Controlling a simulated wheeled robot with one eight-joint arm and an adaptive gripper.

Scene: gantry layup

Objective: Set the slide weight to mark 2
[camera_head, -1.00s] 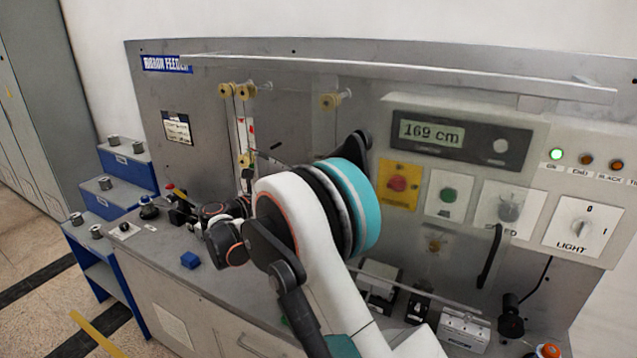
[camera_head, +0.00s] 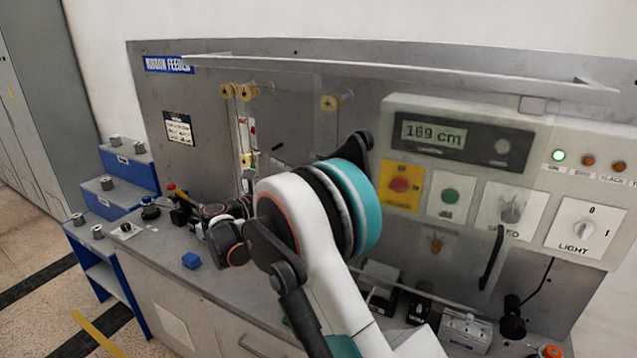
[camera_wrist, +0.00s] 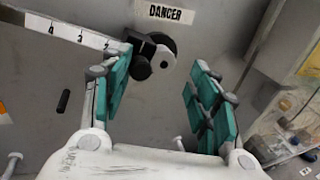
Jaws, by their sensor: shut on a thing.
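The slide weight appears in the wrist view as a dark rounded block (camera_wrist: 140,66) at the right end of a white scale (camera_wrist: 62,27). The scale reads 4, 3 and, partly covered, what looks like 2. My gripper (camera_wrist: 158,60) has its teal-padded fingers on either side of the block. The left finger overlaps the scale's end and the block's edge, and finger contact is hard to see. Which mark the weight sits at is unclear. In the head view my arm hides the fingertips and the weight.
A DANGER label (camera_wrist: 165,12) is above the weight. In the head view, yellow rollers (camera_head: 245,91) and a vertical white strip (camera_head: 246,140) are on the panel. The display (camera_head: 433,134) reads 169 cm.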

